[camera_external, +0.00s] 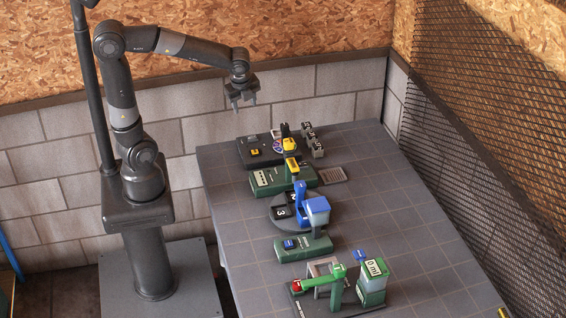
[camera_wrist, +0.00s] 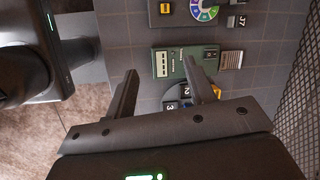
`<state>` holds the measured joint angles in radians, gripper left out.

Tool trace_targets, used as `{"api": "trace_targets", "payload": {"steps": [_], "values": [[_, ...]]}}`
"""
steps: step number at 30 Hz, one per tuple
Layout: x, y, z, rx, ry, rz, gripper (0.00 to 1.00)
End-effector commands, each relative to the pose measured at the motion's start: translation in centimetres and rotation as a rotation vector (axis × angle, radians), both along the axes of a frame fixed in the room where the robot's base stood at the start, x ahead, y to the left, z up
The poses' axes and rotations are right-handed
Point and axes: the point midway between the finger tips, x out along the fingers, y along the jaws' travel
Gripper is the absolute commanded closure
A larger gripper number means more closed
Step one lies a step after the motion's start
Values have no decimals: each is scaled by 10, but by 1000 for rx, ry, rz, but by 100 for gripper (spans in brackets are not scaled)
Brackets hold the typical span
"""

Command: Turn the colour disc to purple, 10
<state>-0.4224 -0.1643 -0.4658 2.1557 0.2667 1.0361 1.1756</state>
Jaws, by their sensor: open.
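The colour disc (camera_wrist: 204,9) shows at the top of the wrist view as a ring of coloured segments, cut by the frame's upper edge. In the external view the disc (camera_external: 278,146) is small, on a dark base (camera_external: 243,153) at the far end of the table, partly behind a yellow and black part. I cannot read which colour or number it is set to. My gripper (camera_external: 241,105) is open and empty, held in the air left of and above the disc's base. Its two fingers (camera_wrist: 160,88) stand wide apart in the wrist view.
The grey tiled table (camera_external: 370,200) carries several stations in a row: a green box (camera_external: 265,182) with a yellow part, a round plate with a blue arm (camera_external: 301,203), and a green arm (camera_external: 333,275) by a display. A mesh fence (camera_external: 490,130) stands at right.

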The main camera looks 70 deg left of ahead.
Motion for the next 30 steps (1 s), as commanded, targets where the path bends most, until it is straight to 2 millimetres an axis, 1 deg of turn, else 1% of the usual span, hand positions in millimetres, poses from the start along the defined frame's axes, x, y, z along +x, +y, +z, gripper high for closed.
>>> {"api": "trace_targets", "payload": {"steps": [1,9,14,18,24,27,30], "values": [[13,4,-7,9,56,-85,50],[72,26,-40,11,303,-626,50],[104,43,-58,-30,392,-946,50],[130,63,-71,-71,423,-1221,50],[159,96,-82,-108,400,-1561,50],[168,110,-84,-110,376,-1676,50],[173,119,-84,-106,361,-1746,50]]}}
